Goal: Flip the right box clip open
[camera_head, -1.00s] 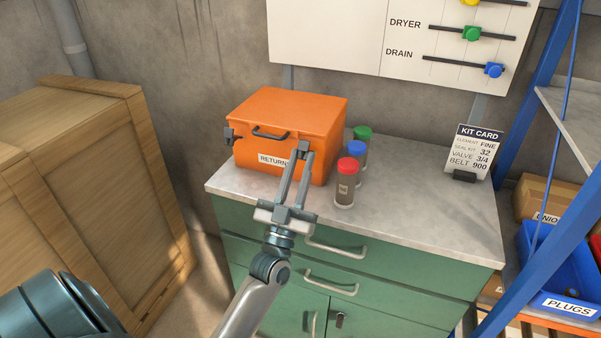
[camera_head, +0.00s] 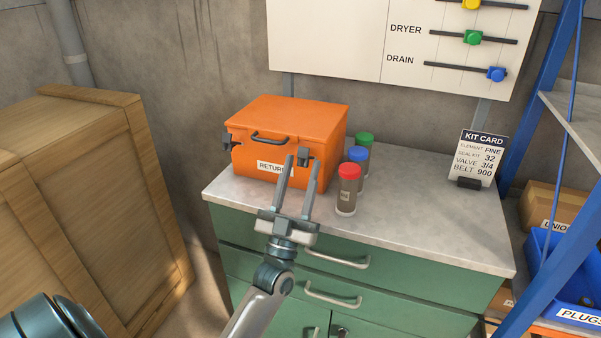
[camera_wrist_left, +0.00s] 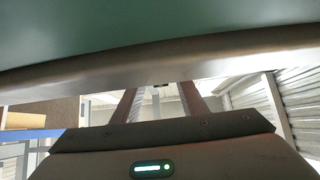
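The orange box (camera_head: 290,115) stands closed on the counter, with a black handle on its front and a paper label. The right box clip (camera_head: 304,155) is a dark clip on the box front, near its right corner; whether it is latched I cannot tell. The matching left clip (camera_head: 227,142) is at the left corner. My left gripper (camera_head: 303,161) is open and empty, its fingertips just in front of the box and on either side of the right clip in the picture. Contact is unclear. In the left wrist view its fingers (camera_wrist_left: 162,104) are spread. My right gripper is not in view.
Bottles with red (camera_head: 349,171), blue (camera_head: 358,154) and green (camera_head: 364,139) caps stand close to the box's right. A kit card (camera_head: 482,158) stands at the back right of the grey counter (camera_head: 420,215). A wooden crate (camera_head: 90,190) is left; a blue rack post (camera_head: 545,95) is right.

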